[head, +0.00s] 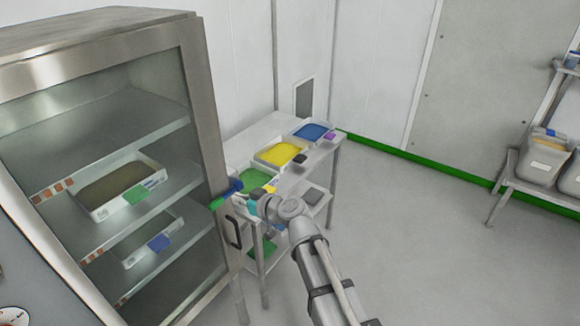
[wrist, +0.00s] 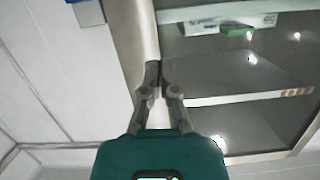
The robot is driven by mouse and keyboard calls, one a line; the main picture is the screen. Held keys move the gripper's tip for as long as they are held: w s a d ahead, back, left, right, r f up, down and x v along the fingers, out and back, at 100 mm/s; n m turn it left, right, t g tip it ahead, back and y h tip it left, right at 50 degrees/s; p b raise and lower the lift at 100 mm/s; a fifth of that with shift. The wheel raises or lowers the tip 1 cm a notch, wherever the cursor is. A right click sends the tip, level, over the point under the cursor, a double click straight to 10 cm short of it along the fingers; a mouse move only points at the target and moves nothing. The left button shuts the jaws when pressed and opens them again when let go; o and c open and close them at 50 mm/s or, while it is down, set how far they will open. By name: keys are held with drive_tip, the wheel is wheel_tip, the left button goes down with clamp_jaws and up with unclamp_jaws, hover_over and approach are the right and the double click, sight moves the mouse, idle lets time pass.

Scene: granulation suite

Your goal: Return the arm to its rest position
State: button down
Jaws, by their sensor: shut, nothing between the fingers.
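My arm reaches from the bottom of the head view up toward the right edge of a steel cabinet (head: 210,110). My gripper, with a teal body, is at the arm's end beside the cabinet's front edge, partly hidden by my wrist. In the wrist view my gripper (wrist: 155,72) has its two fingers together, with nothing held. The cabinet's steel frame edge (wrist: 132,40) lies just past the fingertips there. I cannot tell whether they touch.
Inside the glass-fronted cabinet, a tray of brown material (head: 118,188) sits on a shelf, with another tray (head: 142,240) below. A white table (head: 262,132) holds a green tray (head: 256,180), a yellow tray (head: 281,153) and a blue tray (head: 312,132). Open floor (head: 420,240) lies right.

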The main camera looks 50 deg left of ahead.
drive_tip(key=w+d+f+m+t+h, duration=0.1)
drive_tip(key=w+d+f+m+h, duration=0.15)
drive_tip(key=w+d, duration=0.7)
drive_tip(key=w+d+f+m+t+h, duration=0.3)
drive_tip(key=w+d, duration=0.4)
drive_tip(key=d, duration=0.6)
drive_tip(key=w+d+f+m+h, duration=0.1)
drive_tip(key=w+d+f+m, duration=0.25)
drive_tip(key=w+d, duration=0.6)
drive_tip(key=d+f+m+h, duration=0.1)
drive_tip(key=d+m+h, duration=0.1)
drive_tip(key=d, duration=1.1)
drive_tip(key=s+d+f+m+h, duration=0.1)
drive_tip(key=d+m, duration=0.4)
drive_tip(key=d, duration=0.9)
drive_tip(key=s+d+f+m+h, duration=0.1)
drive_tip(key=d+f+m+h, duration=0.2)
drive_tip(key=d, duration=1.1)
drive_tip(key=shift+g+h, duration=0.4)
drive_tip(key=shift+h, duration=0.75)
drive_tip(key=shift+s, duration=0.1)
